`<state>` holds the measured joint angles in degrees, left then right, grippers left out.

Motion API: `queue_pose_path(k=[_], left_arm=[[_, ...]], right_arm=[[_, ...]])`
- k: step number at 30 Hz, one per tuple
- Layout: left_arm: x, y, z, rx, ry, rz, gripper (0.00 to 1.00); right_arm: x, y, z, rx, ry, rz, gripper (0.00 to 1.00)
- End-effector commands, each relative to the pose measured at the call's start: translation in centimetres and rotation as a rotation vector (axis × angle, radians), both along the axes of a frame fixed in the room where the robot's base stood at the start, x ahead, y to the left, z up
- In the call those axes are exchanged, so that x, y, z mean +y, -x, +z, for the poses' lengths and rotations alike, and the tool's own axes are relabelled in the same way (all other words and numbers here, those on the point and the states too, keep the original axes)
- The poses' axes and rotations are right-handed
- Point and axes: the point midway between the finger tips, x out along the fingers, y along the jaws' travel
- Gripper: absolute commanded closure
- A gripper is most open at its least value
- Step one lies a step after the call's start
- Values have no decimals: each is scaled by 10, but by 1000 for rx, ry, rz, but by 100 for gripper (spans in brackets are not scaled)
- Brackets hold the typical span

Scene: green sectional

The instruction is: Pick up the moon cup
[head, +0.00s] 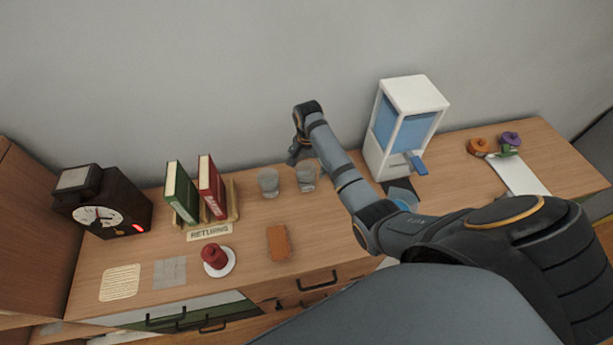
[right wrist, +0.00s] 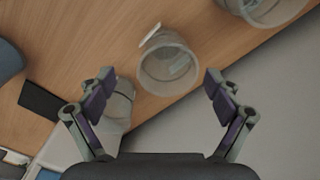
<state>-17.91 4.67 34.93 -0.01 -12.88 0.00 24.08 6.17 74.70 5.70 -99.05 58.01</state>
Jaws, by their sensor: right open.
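Two clear cups stand side by side on the wooden desk in the head view, a left one (head: 268,182) and a right one (head: 306,178). I cannot read a moon mark on either, so I cannot tell which is the moon cup. My right gripper (head: 296,155) is above and just behind the right cup. In the right wrist view my right gripper (right wrist: 159,88) is open and empty, with one clear cup (right wrist: 168,68) between and beyond its fingers. Another cup (right wrist: 265,10) is at the top edge, and a third clear vessel (right wrist: 118,108) is partly hidden behind the left finger. My left gripper is out of view.
A white and blue dispenser (head: 408,110) stands right of my forearm. Books (head: 180,192) in a rack, a dark clock (head: 103,203) and a red object (head: 214,255) on a white saucer are at left. The wall (head: 230,80) is close behind the cups.

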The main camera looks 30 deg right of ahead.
Motion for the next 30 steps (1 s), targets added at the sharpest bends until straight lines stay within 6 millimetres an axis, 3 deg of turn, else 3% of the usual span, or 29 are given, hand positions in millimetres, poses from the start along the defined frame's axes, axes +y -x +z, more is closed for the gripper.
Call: queue_pose_path(k=[2, 4, 10, 13, 18, 21, 25, 30], left_arm=[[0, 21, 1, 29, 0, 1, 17], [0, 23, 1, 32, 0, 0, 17], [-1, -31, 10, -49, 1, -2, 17], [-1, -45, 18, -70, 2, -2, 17], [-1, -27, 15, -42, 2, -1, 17], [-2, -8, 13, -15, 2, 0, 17], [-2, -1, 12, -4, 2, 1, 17], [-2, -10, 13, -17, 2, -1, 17]], right_arm=[[0, 0, -10, 0, 0, 0, 9], [0, -1, -16, -1, 0, 1, 9], [0, 0, -24, 0, 0, 2, 9], [0, 2, -41, 2, 0, 2, 9], [1, 1, -66, -1, 0, 2, 9], [1, 0, -70, -4, 0, 3, 9], [1, 0, -70, -4, 0, 3, 9], [1, 1, -70, -4, 0, 2, 30]])
